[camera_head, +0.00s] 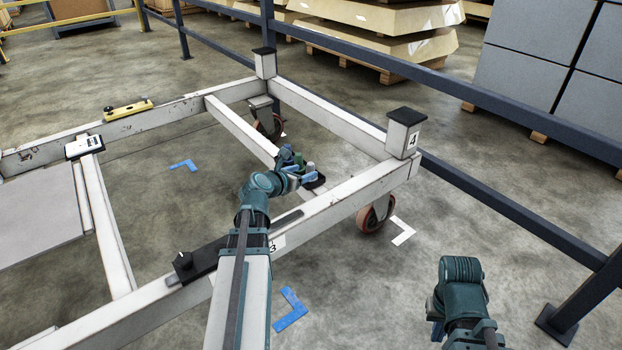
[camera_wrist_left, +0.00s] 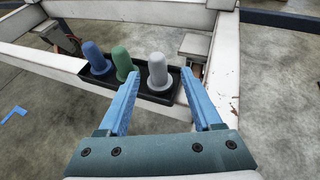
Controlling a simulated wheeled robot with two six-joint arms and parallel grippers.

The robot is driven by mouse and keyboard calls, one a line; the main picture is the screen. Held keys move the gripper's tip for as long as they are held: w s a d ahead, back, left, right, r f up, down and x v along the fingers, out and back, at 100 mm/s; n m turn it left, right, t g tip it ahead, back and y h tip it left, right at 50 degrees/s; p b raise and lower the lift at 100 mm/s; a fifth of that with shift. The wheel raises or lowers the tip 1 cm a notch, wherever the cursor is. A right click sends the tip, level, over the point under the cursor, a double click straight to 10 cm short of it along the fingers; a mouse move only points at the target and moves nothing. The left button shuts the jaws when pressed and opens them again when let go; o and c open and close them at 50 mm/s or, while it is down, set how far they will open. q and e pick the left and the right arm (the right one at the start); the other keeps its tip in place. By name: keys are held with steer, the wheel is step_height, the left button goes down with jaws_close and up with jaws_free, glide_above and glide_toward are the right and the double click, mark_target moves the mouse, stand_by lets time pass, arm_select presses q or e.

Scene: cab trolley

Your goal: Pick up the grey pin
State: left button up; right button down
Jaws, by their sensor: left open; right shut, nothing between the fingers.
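The grey pin (camera_wrist_left: 157,72) stands upright in a black tray (camera_wrist_left: 158,96), at the right end of a row with a green pin (camera_wrist_left: 122,64) and a blue pin (camera_wrist_left: 96,58). My left gripper (camera_wrist_left: 161,82) is open and empty, with its blue fingers pointing toward the grey pin. The pin shows between the fingertips, but I cannot tell whether they are level with it. In the head view my left gripper (camera_head: 302,176) is over the tray by the trolley rail and partly hides the pins. My right gripper (camera_head: 437,330) is low at right, mostly hidden by its wrist.
The white trolley frame (camera_head: 345,198) has upright corner posts (camera_head: 404,134) and a caster (camera_head: 375,215). A black holder (camera_head: 197,262) lies on the near rail, and a yellow level (camera_head: 128,109) on the far rail. A blue barrier rail (camera_head: 470,187) runs behind. Open floor lies at right.

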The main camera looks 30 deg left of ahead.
mark_target(308, 169)
arm_select(q)
steer(key=shift+a+b+x, duration=0.2)
steer(key=shift+b+x, duration=0.7)
steer(key=shift+x, duration=1.75)
steer(key=shift+w+f, duration=0.15)
steer(key=shift+w, duration=0.25)
steer(key=shift+c, duration=0.3)
jaws_close()
